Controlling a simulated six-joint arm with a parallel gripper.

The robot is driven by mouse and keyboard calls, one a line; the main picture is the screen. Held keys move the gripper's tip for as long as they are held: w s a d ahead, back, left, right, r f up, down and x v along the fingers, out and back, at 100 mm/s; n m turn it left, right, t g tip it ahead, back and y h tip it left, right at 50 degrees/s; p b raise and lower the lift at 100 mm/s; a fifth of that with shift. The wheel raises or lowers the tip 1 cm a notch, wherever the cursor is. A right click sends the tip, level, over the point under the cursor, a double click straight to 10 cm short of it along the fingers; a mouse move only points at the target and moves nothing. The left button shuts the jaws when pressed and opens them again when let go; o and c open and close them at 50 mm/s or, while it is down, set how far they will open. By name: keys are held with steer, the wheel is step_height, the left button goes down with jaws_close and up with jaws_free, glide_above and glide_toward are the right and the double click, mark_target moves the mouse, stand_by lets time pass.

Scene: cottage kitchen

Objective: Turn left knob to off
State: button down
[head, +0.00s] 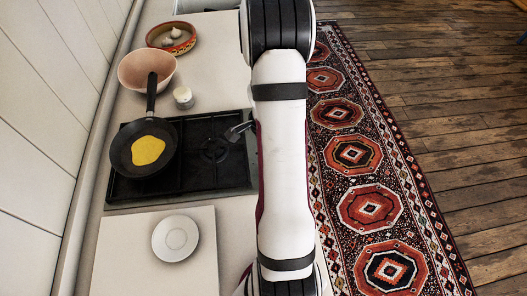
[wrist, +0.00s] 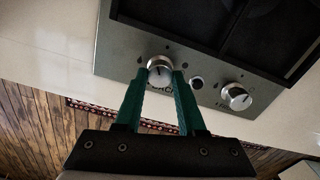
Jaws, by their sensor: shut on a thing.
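The hob (head: 190,185) is black and lies on the pale counter, with its steel front panel (wrist: 205,75) showing in the wrist view. Two round silver knobs sit on this panel. My gripper (wrist: 160,76) has green fingers, one on each side of the left knob (wrist: 159,64), and is shut on it. The right knob (wrist: 236,97) stands free, with a small dark button (wrist: 196,82) between the two. In the head view my arm covers the knobs.
A black pan (head: 127,158) with a yellow food piece (head: 148,150) stands on the hob's left side. A bowl (head: 135,68), a small white jar (head: 183,97) and a patterned dish (head: 156,42) stand behind. A white plate (head: 175,238) lies in front on a board (head: 125,250).

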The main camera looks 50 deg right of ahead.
steer(key=m, duration=0.5)
steer(key=shift+a+m, duration=0.1)
steer(key=shift+m, duration=0.5)
steer(key=c, duration=0.5)
jaws_free()
step_height(320, 180, up, 16)
stand_by(0.3)
